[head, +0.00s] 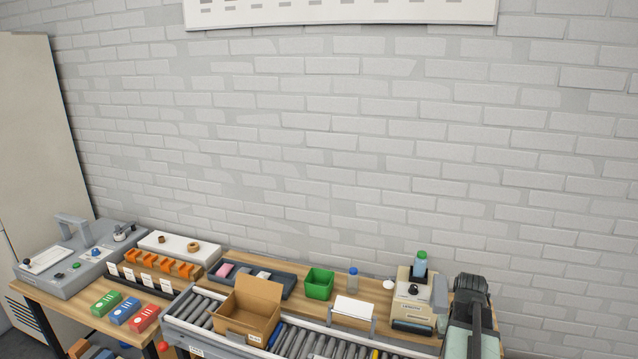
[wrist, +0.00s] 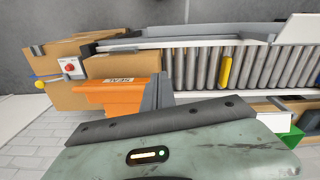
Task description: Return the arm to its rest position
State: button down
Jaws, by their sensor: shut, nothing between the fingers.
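My arm (head: 472,320) stands upright at the lower right of the head view, green-grey with a dark upper joint, beside the right end of the bench. In the wrist view a green-grey plate of my own body with a dark edge and a small lit indicator fills the bottom. My gripper (wrist: 160,92) shows there as dark grey fingers above that edge. It is shut with nothing between the fingers. An orange shape (wrist: 115,95) lies just left of the fingers, and I cannot tell what it is.
A roller conveyor (head: 300,340) runs along the bench front, with an open cardboard box (head: 247,312) on it. A green bin (head: 319,284), a blue-capped bottle (head: 353,279) and a cream machine (head: 412,303) stand behind. Cardboard boxes (wrist: 70,55) show at the wrist view's left.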

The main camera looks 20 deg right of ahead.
jog(key=w+a+n, duration=0.2)
jog(key=w+a, duration=0.2)
jog(key=a, duration=0.9)
jog(key=w+a+n, duration=0.1)
jog(key=w+a, duration=0.3)
jog(key=a, duration=0.8)
jog(key=w+a+n, duration=0.2)
jog(key=w+a, duration=0.3)
jog(key=a, duration=0.8)
notch_tip(320, 180, down, 8)
jog(key=s+a+b, duration=0.1)
jog(key=s+b, duration=0.2)
jog(key=b, duration=0.4)
jog(key=shift+r+b, duration=0.15)
jog(key=shift+b, duration=0.2)
